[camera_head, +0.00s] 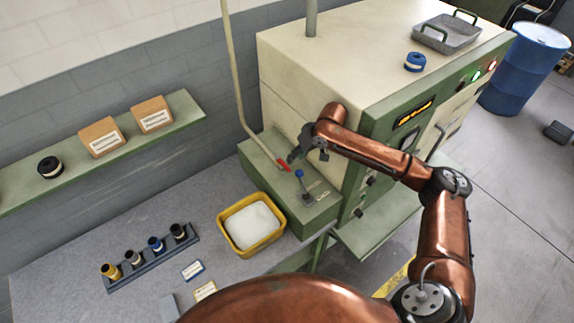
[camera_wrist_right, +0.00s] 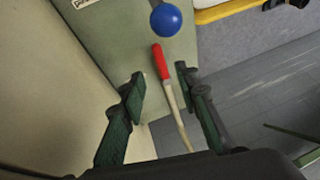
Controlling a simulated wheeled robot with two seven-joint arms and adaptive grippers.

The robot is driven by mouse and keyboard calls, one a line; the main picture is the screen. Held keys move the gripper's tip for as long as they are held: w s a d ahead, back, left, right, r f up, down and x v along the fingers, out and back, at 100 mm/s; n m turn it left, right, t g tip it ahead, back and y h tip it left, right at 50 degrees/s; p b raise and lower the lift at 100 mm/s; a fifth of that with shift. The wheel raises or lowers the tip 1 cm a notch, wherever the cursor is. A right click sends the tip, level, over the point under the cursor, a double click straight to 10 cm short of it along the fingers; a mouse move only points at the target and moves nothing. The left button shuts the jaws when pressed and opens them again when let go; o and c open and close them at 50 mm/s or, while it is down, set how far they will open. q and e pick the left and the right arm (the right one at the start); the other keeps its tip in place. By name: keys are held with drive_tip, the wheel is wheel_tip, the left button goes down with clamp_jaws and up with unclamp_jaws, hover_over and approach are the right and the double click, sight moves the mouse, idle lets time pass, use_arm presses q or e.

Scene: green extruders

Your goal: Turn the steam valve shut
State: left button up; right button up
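The red lever handle (camera_head: 284,167), which looks like the steam valve's handle, sits on the green housing near the foot of the cream pipe (camera_head: 243,110). In the right wrist view the red handle (camera_wrist_right: 160,62) points away from me, with a pale stem running back from it between the fingers. My right gripper (camera_head: 298,153) is just beside and above the handle; in the wrist view its fingers (camera_wrist_right: 159,80) are apart, on either side of the handle's line. Contact cannot be told. My left gripper is not in view.
A lever with a blue ball (camera_head: 299,174) stands close to the red handle; the ball (camera_wrist_right: 166,20) is just ahead in the wrist view. The cream machine's side (camera_head: 285,110) rises close by. A yellow tub (camera_head: 224,224) and a rack of spools (camera_head: 152,262) stand on the bench.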

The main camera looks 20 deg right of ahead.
sight(284, 164)
drive_tip(key=p+x, duration=0.1)
drive_tip(key=x, duration=0.7)
drive_tip(key=shift+w+f, duration=0.1)
drive_tip(key=shift+f, duration=0.05)
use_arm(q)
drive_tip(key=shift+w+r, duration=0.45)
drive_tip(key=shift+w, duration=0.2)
use_arm(e)
drive_tip(key=shift+c, duration=0.6)
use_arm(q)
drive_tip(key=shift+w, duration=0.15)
use_arm(e)
clamp_jaws()
